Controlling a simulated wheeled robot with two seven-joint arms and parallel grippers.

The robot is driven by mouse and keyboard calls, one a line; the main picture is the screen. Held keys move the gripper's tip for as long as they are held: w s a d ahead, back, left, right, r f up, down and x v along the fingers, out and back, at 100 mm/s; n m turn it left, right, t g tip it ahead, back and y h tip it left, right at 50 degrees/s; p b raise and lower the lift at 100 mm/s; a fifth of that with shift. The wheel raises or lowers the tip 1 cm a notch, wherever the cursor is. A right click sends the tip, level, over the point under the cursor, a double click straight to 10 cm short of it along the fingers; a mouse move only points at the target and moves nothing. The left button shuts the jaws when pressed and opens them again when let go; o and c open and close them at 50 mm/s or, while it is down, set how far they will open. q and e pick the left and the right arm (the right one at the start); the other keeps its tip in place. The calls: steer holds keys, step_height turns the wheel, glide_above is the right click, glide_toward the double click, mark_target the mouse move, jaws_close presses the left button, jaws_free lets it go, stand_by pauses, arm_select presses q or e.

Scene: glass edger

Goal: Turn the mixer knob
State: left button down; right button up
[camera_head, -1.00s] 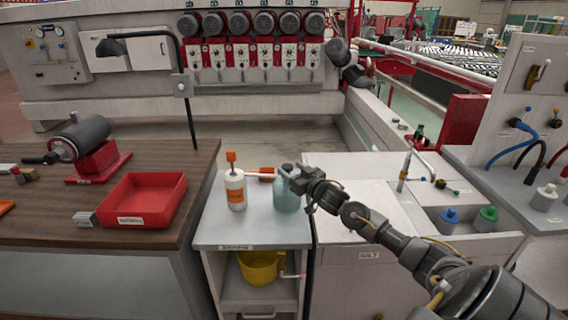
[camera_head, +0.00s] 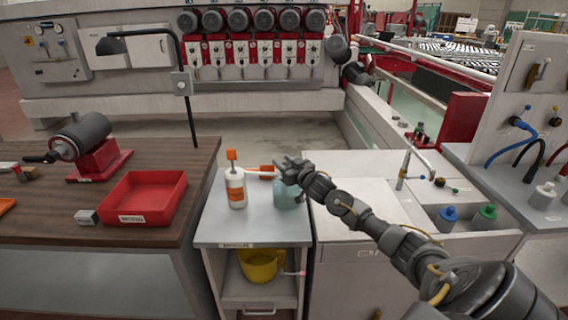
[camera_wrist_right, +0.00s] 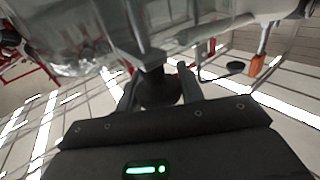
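In the head view my right gripper (camera_head: 285,166) is over the white bench top, at the upper part of a bluish clear jar (camera_head: 288,197). In the right wrist view its fingers (camera_wrist_right: 161,88) are apart, with a dark rounded piece (camera_wrist_right: 160,92) between them. Whether they press on it I cannot tell. A grey metal piece (camera_wrist_right: 148,52) lies just beyond, and clear glass (camera_wrist_right: 75,35) fills the upper left. No part is clearly recognisable as the mixer knob. A tap (camera_head: 405,165) with small coloured knobs (camera_head: 440,182) stands by the sink, apart from the gripper. My left gripper is not in view.
A white bottle (camera_head: 236,189) with an orange top stands left of the jar, also visible in the wrist view (camera_wrist_right: 258,60). A red tray (camera_head: 170,215) is on the wooden bench. A yellow bucket (camera_head: 258,266) sits on the shelf below. The white top right of the jar is mostly clear.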

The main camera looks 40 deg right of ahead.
steer(key=shift+c, duration=0.7)
steer(key=shift+m+h, duration=0.4)
steer(key=shift+h, duration=0.2)
